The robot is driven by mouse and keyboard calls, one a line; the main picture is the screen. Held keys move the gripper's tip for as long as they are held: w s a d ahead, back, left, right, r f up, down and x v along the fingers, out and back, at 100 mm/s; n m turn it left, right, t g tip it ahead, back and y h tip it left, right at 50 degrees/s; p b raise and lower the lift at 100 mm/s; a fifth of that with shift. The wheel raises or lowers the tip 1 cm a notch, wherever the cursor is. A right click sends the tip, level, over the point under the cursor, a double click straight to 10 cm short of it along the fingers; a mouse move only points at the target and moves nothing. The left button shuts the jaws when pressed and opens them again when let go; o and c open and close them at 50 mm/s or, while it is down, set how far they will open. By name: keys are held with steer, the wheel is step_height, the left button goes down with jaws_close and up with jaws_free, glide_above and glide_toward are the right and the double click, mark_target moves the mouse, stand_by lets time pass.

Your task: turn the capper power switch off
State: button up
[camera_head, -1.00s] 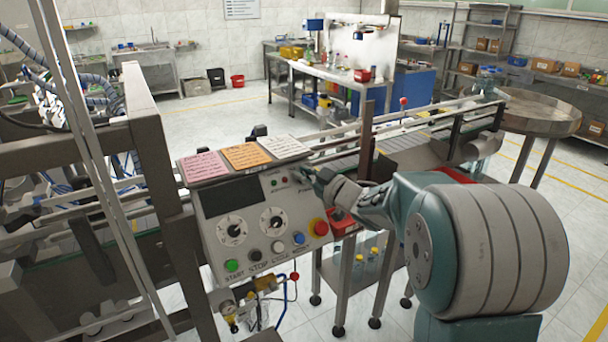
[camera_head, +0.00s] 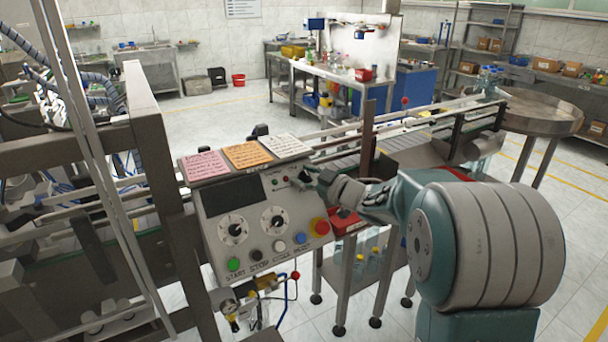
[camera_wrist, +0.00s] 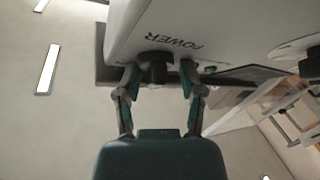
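The capper control panel (camera_head: 262,243) stands in front of me with two dials, a dark display, several buttons and a red emergency knob. In the wrist view the word POWER is printed on the panel (camera_wrist: 215,20), beside a dark power switch knob (camera_wrist: 153,68). My gripper (camera_wrist: 158,72) has its two fingers apart, one on each side of the knob; I cannot tell whether they touch it. In the head view my gripper (camera_head: 314,180) is at the panel's upper right, and it hides the switch there. The switch's exact setting is not clear.
Pink, orange and white note cards (camera_head: 247,154) lie on top of the panel. The red emergency knob (camera_head: 320,227) sits just below my gripper. A conveyor (camera_head: 400,140) runs behind my arm to a round table (camera_head: 540,110). A steel frame post (camera_head: 150,130) stands left.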

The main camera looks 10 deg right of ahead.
steer(key=shift+d+r, duration=0.1)
steer(key=shift+s+d, duration=0.1)
steer(key=shift+d, duration=0.05)
steer(key=v, duration=1.1)
steer(key=shift+s, duration=0.2)
steer(key=shift+d, duration=0.1)
